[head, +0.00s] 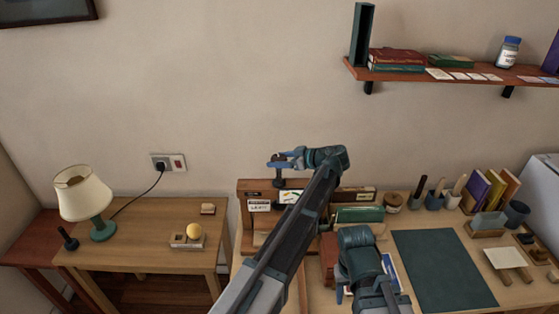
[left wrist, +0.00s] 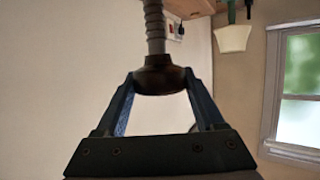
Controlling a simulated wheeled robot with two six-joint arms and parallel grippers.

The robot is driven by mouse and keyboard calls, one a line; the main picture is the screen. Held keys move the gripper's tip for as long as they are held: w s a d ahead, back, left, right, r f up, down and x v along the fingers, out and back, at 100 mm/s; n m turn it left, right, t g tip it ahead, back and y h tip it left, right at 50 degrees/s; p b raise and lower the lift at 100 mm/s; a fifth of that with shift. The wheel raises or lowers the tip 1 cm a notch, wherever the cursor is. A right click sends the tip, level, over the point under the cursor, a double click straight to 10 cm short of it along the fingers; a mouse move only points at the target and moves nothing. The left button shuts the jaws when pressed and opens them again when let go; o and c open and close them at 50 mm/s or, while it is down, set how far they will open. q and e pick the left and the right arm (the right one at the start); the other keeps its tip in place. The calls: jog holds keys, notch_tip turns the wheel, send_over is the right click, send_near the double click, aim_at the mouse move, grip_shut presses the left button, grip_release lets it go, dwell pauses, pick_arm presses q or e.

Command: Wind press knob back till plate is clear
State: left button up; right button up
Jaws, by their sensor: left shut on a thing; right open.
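The press knob (left wrist: 160,78) is a dark round disc on a grey threaded screw (left wrist: 153,28) in the left wrist view. My left gripper (left wrist: 160,86) has one blue finger on each side of it, closed on its rim. In the head view my left gripper (head: 281,163) is at the knob, above the back of the desk, with the dark screw (head: 279,182) below it. The press plate cannot be made out; my left arm covers much of that area. My right gripper (head: 344,291) is low over the desk, partly hidden by its wrist, open and apart from the press.
A green mat (head: 442,267) lies on the desk's right, with pen cups, books (head: 490,188) and small boxes behind it. A shelf (head: 450,75) hangs above right. A side table with a lamp (head: 85,195) and a yellow ball (head: 194,230) stands left.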

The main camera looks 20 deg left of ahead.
pick_arm(q)
jog(key=n+g, duration=0.1)
jog(key=g, duration=0.1)
jog(key=n+g, duration=0.2)
jog(key=shift+w+f, duration=0.1)
jog(key=shift+f, duration=0.1)
jog(key=shift+s+n+g, duration=0.2)
jog(key=shift+n+g, duration=1.4)
jog(key=shift+a, duration=0.1)
jog(key=o, duration=1.3)
jog(key=shift+a, duration=0.1)
jog(key=shift+o, duration=0.2)
jog(key=shift+w+r, duration=0.1)
jog(key=shift+w, duration=0.05)
